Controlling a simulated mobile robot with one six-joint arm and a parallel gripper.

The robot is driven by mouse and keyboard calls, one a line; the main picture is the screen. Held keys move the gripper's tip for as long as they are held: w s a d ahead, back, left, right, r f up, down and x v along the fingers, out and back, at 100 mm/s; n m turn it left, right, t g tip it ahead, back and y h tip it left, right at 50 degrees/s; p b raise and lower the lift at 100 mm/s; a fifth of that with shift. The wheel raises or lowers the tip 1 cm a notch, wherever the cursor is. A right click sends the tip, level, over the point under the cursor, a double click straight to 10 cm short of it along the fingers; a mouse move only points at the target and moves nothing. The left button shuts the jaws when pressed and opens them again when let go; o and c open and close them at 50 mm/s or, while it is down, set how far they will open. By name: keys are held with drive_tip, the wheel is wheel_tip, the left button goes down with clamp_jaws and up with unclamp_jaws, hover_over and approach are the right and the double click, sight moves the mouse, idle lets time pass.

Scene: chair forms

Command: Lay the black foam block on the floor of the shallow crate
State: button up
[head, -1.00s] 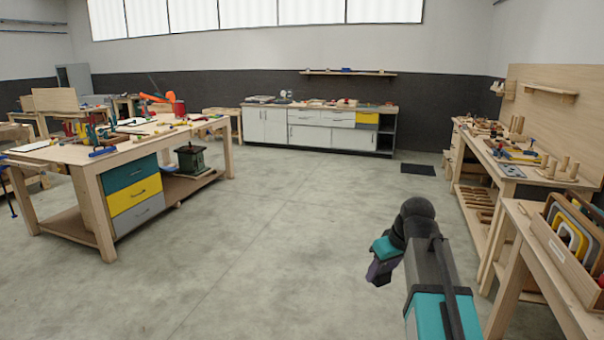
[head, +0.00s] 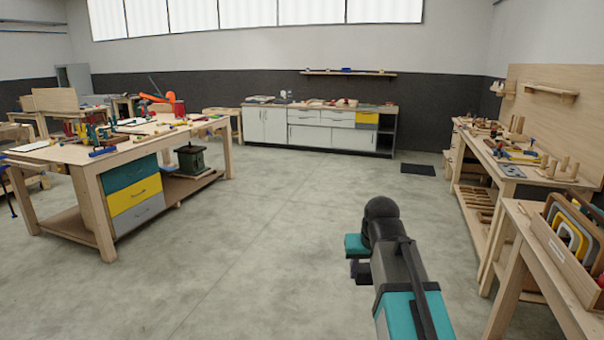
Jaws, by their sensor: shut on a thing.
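My gripper (head: 360,272) hangs at the end of my arm over open floor, right of the picture's centre. It is shut on a small dark thing, taken as the black foam block, which is hard to tell apart from the dark fingers at this size. My wrist partly hides it. I cannot pick out the shallow crate.
A wooden workbench with drawers (head: 138,192) stands at left. A long bench (head: 497,165) and a nearer table (head: 515,238) holding a wooden carrier (head: 566,254) line the right. A white cabinet (head: 318,134) stands at the back. The middle floor is clear.

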idle(0.3)
drive_tip(key=s+f, duration=0.5)
drive_tip(key=f, duration=0.1)
drive_tip(key=shift+s+f, duration=0.15)
drive_tip(key=shift+f, duration=0.15)
drive_tip(key=shift+d, duration=0.1)
